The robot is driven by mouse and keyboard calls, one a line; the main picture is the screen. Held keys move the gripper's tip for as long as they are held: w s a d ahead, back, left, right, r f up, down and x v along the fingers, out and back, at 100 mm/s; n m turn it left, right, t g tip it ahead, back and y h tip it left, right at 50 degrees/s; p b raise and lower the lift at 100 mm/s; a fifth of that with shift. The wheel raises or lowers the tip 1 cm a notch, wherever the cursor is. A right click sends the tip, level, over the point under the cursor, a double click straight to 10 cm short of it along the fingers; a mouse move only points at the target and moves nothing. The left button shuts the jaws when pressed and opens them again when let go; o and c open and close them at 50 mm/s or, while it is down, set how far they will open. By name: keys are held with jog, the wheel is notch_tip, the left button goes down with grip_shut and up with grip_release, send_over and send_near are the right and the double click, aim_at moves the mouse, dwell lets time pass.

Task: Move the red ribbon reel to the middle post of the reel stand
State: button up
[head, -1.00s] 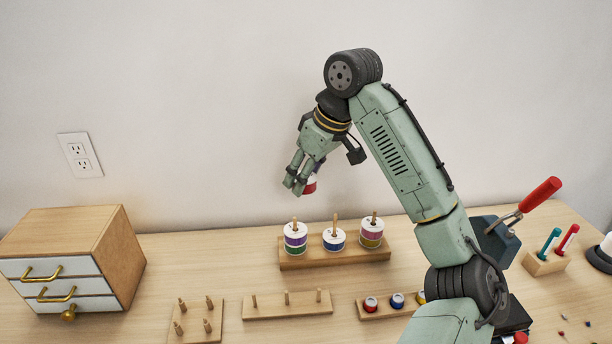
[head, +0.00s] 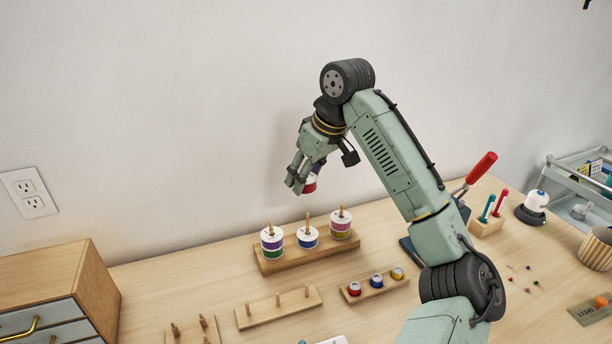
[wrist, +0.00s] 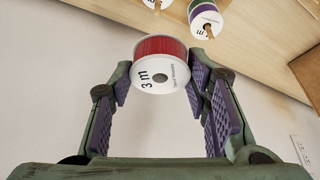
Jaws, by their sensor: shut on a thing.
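The red ribbon reel (wrist: 160,62) has white end discs, one marked "3 m", and a centre hole. My gripper (wrist: 160,78) is shut on it in the wrist view, one finger on each side. In the head view the red reel (head: 310,187) shows partly behind the fingers of my gripper (head: 297,182), in the air above the reel stand. The wooden reel stand (head: 331,252) has three posts. Purple and green reels (head: 272,243) are on the left post, a blue reel (head: 307,240) on the middle post, and pink and yellow reels (head: 340,225) on the right.
A board with three bare posts (head: 280,308) and a board of small spools (head: 376,286) lie in front of the stand. A drawer cabinet (head: 90,270) stands at left. A red-handled tool (head: 480,168) and screwdriver holder (head: 487,226) are at right.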

aim_at(309, 193)
jog(key=shift+d, duration=0.25)
jog(key=shift+f+b, duration=0.35)
notch_tip(309, 193, down, 4)
jog(key=b, duration=0.4)
jog(key=shift+f, duration=0.15)
jog(key=shift+f, duration=0.65)
jog(key=shift+f+b, duration=0.6)
jog(key=shift+f, duration=0.95)
